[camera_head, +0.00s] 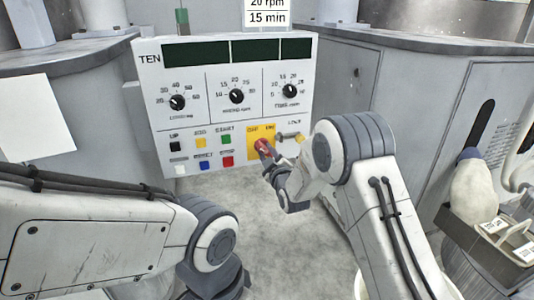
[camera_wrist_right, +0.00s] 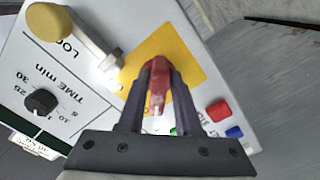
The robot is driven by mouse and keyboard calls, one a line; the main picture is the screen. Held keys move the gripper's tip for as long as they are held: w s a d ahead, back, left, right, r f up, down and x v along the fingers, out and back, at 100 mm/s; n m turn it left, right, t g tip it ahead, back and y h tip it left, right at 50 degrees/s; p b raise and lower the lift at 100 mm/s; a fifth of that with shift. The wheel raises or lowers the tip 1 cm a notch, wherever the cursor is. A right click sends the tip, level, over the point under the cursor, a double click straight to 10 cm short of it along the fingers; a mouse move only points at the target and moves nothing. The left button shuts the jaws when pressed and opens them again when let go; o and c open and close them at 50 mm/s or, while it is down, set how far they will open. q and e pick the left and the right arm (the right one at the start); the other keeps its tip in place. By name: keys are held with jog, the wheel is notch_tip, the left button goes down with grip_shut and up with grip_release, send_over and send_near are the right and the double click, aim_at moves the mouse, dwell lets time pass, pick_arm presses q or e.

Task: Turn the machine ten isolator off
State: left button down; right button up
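The panel marked TEN (camera_head: 215,110) stands upright at the centre of the head view. Its isolator is a red handle (camera_head: 262,145) on a yellow plate (camera_head: 252,132) at the panel's lower right, with lettering above that seems to read OFF and ON. My right gripper (camera_head: 268,158) is at the handle. In the right wrist view the red handle (camera_wrist_right: 158,88) lies between both fingers, which appear to press on its sides. The fingers hide part of the handle, and I cannot tell its exact turn. My left arm comes in at lower left; its gripper is out of view.
A lock lever with a yellow knob (camera_wrist_right: 50,22) sits close beside the yellow plate. Coloured push buttons (camera_head: 201,143) and three black dials (camera_head: 236,96) fill the rest of the panel. Grey cabinets (camera_head: 415,110) flank it. A tray (camera_head: 490,235) is at lower right.

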jog(key=shift+o, duration=0.6)
jog(key=shift+s+d, duration=0.1)
jog(key=shift+s, duration=0.05)
jog(key=p+v, duration=0.2)
jog(key=v, duration=0.8)
jog(key=shift+p, duration=0.3)
